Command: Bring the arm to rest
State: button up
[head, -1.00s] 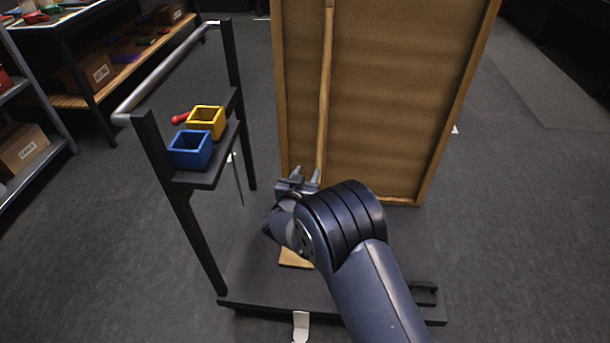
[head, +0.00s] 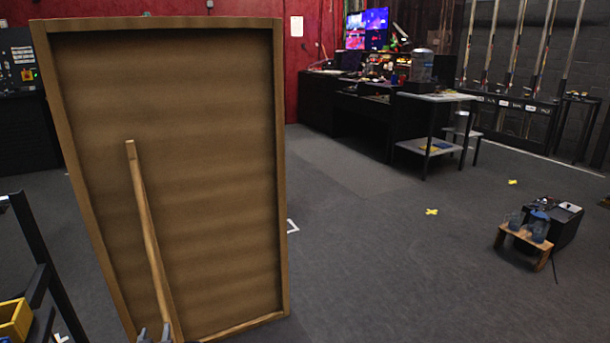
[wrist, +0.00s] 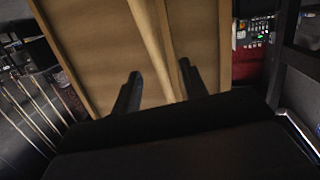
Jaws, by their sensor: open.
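My gripper (wrist: 160,82) shows in the wrist view with its two dark fingers spread apart and nothing between them. Beyond the fingers are a wooden pole (wrist: 150,40) and the brown panel (wrist: 195,40). In the head view only the fingertips of my gripper (head: 155,335) show at the bottom edge, close to the lower end of the wooden pole (head: 150,240). The rest of my arm is out of that view. I cannot tell whether the fingers touch the pole.
The tall framed panel (head: 210,150) stands at the left. A black rack with a yellow bin (head: 14,320) is at the lower left. Open grey floor (head: 370,270) lies to the right, with a low wooden stand (head: 524,244) and a dark box (head: 555,218). Desks line the back.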

aim_at(167, 311)
jog(key=b+x, duration=0.1)
jog(key=x, duration=0.7)
jog(key=shift+w+f, duration=0.2)
jog(key=shift+w, duration=0.15)
jog(key=shift+d, duration=0.1)
jog(key=shift+s+r, duration=0.1)
jog(key=a+p+v, duration=0.1)
jog(key=p+v, duration=0.1)
jog(key=v, duration=0.9)
jog(key=x, duration=0.3)
jog(key=b+x, duration=0.1)
jog(key=x, duration=0.3)
jog(key=d+b+x, duration=0.1)
jog(key=x, duration=0.2)
jog(key=shift+w+a, duration=0.1)
jog(key=shift+w, duration=0.3)
jog(key=shift+w+f+b, duration=0.2)
jog(key=shift+f+b, duration=0.15)
jog(key=shift+b, duration=0.25)
jog(key=shift+w+d+r+n+g+y+b, duration=0.15)
jog(key=shift+d+n+y+b, duration=0.15)
jog(key=shift+b, duration=0.3)
jog(key=shift+w+d+r+n+g+y+b, duration=0.1)
jog(key=shift+d+n+g+y+b, duration=0.1)
jog(key=shift+d+y+b, duration=0.3)
